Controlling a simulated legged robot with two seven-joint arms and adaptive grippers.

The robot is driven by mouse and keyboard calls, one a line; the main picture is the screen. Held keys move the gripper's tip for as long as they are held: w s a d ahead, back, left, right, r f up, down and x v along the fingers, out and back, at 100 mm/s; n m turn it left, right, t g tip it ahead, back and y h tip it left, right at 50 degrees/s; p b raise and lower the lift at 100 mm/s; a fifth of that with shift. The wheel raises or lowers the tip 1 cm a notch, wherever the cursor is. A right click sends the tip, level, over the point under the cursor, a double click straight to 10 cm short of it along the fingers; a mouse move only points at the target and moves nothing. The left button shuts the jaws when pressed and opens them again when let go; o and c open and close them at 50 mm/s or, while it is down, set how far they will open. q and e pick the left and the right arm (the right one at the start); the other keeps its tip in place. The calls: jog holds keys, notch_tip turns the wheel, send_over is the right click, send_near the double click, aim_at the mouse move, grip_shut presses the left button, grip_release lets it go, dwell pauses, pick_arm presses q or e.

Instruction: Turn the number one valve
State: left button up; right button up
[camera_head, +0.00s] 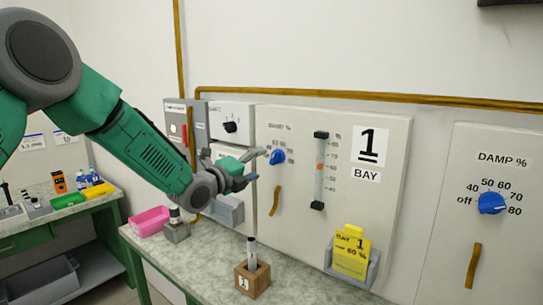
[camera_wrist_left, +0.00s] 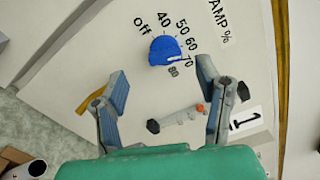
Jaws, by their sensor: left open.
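The number 1 bay panel (camera_head: 300,225) stands upright behind the bench and bears a large "1" sign (camera_head: 369,140). Its blue valve knob (camera_head: 277,157) sits at the upper left under a DAMP % label. In the left wrist view the knob (camera_wrist_left: 164,48) lies ahead of the fingers, with a scale from off to 80 around it. Its light mark seems to be near 70 to 80. My left gripper (camera_head: 253,167) is open and empty, just left of the knob and apart from it. In the left wrist view its fingers (camera_wrist_left: 163,76) are spread. My right gripper is not in view.
A slider gauge (camera_head: 319,172) with an orange marker is right of the knob. A yellow "BAY 1 60 %" card (camera_head: 351,254) sits in a grey holder below. A wooden block (camera_head: 252,280) holds an upright rod. Another panel with a blue knob (camera_head: 491,203) is at right.

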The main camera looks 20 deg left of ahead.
aim_at(271, 159)
pick_arm(q)
jog(key=x, duration=0.3)
jog(key=d+p+x, duration=0.1)
jog(key=x, duration=0.2)
jog(key=shift+w+d+r, duration=0.15)
jog(key=shift+d, duration=0.05)
jog(key=shift+w+d, duration=0.1)
jog(key=shift+d, duration=0.15)
jog(key=shift+a, duration=0.5)
jog(key=c, duration=0.4)
jog(key=shift+a, duration=0.4)
jog(key=c, duration=0.8)
jog(key=shift+o, duration=0.2)
jog(key=shift+d+f, duration=0.15)
jog(key=shift+f, duration=0.05)
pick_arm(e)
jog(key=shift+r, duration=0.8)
